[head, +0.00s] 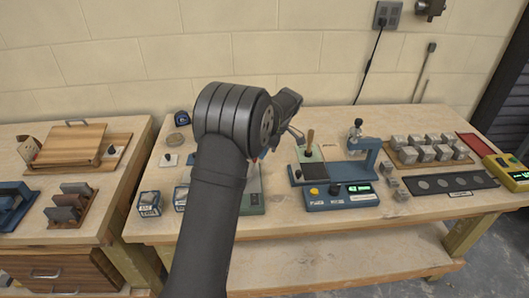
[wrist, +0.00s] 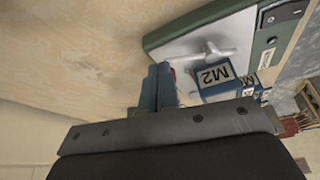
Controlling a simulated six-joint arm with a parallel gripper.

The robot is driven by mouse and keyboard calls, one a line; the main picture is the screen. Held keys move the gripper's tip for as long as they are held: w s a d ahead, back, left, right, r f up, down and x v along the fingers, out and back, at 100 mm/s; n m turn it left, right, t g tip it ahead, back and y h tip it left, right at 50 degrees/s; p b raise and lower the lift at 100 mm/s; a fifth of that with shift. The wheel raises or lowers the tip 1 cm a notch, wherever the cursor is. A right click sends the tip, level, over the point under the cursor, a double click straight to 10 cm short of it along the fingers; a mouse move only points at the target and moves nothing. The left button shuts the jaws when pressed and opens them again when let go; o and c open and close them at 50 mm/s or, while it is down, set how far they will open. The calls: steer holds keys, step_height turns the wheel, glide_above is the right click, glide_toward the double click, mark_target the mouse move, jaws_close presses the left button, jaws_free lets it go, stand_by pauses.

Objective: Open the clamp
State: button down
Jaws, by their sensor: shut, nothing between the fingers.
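A green-edged device (wrist: 180,33) with a pale top plate shows upside down in the wrist view. A grey metal T-shaped handle (wrist: 212,52), which looks like part of the clamp, stands on that plate. A blue tub marked M2 (wrist: 228,78) is beside the handle. My gripper (wrist: 163,72) is shut and empty, its fingertips near the plate's edge, apart from the handle as far as I can tell. In the head view my arm hides most of the green device (head: 252,203) and the clamp; the fingertips are barely visible there.
A blue press (head: 362,167) and a blue scale (head: 342,197) stand right of my arm. Several grey cubes (head: 428,150) sit at the far right. Blue tubs (head: 149,203) stand to the left. The front strip of bench is mostly clear.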

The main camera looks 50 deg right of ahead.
stand_by(0.3)
steer(key=s+d+r, duration=0.4)
steer(key=s+r, duration=0.2)
steer(key=r, duration=0.3)
steer(key=shift+d+r, duration=0.2)
steer(key=shift+r, duration=0.1)
stand_by(0.4)
steer(key=w+a+f+m+h, duration=0.1)
steer(key=a+f+m, duration=0.4)
steer(key=f, duration=0.4)
steer(key=shift+w+a+f+t+h, duration=0.3)
steer(key=shift+h, duration=0.1)
stand_by(0.3)
